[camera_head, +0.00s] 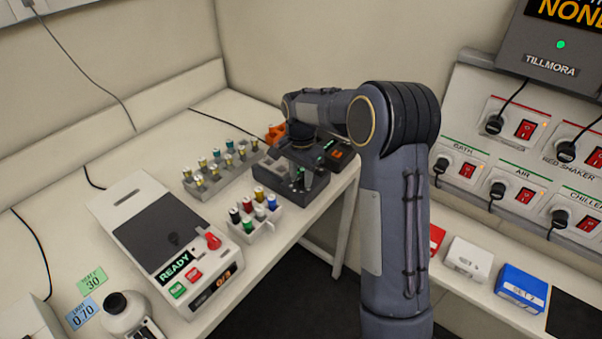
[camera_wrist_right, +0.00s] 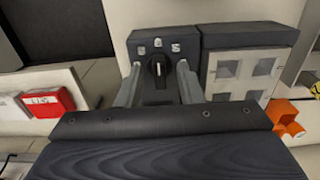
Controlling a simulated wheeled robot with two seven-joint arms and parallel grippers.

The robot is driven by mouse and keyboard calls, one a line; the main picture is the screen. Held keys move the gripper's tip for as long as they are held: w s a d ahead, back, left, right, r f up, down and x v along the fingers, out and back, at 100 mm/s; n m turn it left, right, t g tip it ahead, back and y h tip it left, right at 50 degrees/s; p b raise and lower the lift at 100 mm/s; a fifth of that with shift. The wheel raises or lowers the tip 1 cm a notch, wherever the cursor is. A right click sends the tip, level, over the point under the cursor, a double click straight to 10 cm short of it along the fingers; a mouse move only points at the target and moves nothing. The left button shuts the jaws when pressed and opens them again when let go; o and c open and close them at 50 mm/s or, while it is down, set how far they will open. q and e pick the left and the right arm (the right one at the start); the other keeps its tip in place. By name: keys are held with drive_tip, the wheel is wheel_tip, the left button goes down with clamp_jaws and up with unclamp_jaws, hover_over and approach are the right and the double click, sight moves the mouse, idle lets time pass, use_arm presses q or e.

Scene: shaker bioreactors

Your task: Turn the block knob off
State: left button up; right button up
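The dark block (camera_head: 316,187) stands near the table's right edge in the head view, partly hidden by my right gripper (camera_head: 299,172). In the right wrist view, its control panel (camera_wrist_right: 136,42) carries a black round knob (camera_wrist_right: 158,70) with a white pointer line. The line stands about upright, toward the middle of three small pale labels. My right gripper (camera_wrist_right: 158,86) is open, with one finger on each side of the knob. A gap shows between the knob and each finger; contact deeper down cannot be told. My left gripper is not in view.
A rack of capped vials (camera_head: 222,170) and a small white vial holder (camera_head: 257,222) stand left of the block. Orange pieces (camera_wrist_right: 288,118) lie close by. A white device reading READY (camera_head: 172,240) is nearer. Wall switches (camera_head: 525,195) are at right.

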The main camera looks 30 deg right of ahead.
clamp_jaws()
drive_tip(key=shift+n, duration=0.4)
drive_tip(key=n, duration=0.3)
drive_tip(key=shift+n, duration=0.4)
drive_tip(key=n, duration=0.4)
drive_tip(key=shift+n, duration=0.3)
drive_tip(key=n, duration=0.4)
drive_tip(key=shift+n, duration=0.3)
drive_tip(key=n, duration=0.4)
drive_tip(key=shift+n+p, duration=0.3)
